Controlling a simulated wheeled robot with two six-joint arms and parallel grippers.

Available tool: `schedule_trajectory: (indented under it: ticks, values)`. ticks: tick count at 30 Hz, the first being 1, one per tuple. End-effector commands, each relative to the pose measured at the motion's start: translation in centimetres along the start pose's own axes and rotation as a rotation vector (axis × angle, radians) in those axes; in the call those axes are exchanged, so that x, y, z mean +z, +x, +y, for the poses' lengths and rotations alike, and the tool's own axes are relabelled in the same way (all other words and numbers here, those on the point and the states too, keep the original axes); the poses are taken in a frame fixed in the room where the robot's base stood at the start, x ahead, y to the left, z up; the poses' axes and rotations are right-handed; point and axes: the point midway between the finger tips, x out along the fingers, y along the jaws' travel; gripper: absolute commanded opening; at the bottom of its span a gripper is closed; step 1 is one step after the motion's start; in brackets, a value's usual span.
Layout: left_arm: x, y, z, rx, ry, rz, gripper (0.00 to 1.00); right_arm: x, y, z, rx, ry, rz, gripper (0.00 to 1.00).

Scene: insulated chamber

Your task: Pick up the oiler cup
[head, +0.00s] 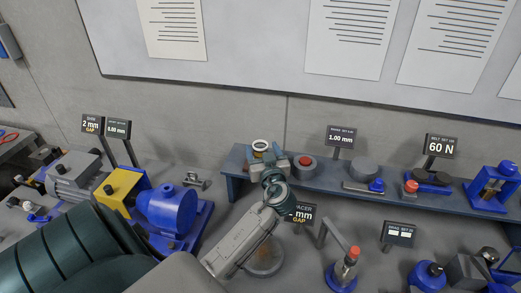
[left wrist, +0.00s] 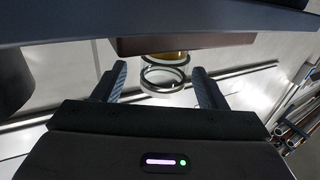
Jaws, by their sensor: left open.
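The oiler cup (head: 260,146) shows its pale round rim at the left end of the raised blue shelf, by the wall. In the left wrist view the cup (left wrist: 163,75) is a clear glass ring with an amber part above it, under a brown block. My left gripper (head: 267,157) is at the cup, fingers pointing toward the wall. In the left wrist view its open fingers (left wrist: 161,88) stand on either side of the cup, with gaps visible. The gripper and wrist hide the cup's lower part in the head view. My right gripper is out of view.
The blue shelf (head: 325,180) carries a red-topped grey part (head: 304,165), a grey cylinder (head: 363,168) and small signs. A blue pump (head: 170,210) with a yellow guard stands at left. A red-tipped blue tool (head: 346,270) stands below the shelf.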

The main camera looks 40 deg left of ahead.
Motion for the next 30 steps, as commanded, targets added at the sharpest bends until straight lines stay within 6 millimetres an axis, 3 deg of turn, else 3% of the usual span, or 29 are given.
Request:
schedule_trajectory:
  ticks: [1, 6, 17, 26, 30]
  values:
    - [-0.8, 0.7, -0.1, -0.001, 0.004, 0.002, 0.66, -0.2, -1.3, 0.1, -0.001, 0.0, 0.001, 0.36]
    - [-0.8, 2.8, -0.3, -0.001, 0.003, 0.001, 0.66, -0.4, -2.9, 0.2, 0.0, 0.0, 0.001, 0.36]
    - [-0.2, 3.9, -0.3, 0.001, 0.0, 0.0, 0.66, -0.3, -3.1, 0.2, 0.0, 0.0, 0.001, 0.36]
    - [-0.2, 3.9, -0.3, 0.001, 0.0, 0.0, 0.11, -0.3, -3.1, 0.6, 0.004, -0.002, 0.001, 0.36]
    - [-0.3, 3.9, -0.3, 0.001, 0.0, 0.001, 0.09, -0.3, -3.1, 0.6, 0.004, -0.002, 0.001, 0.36]
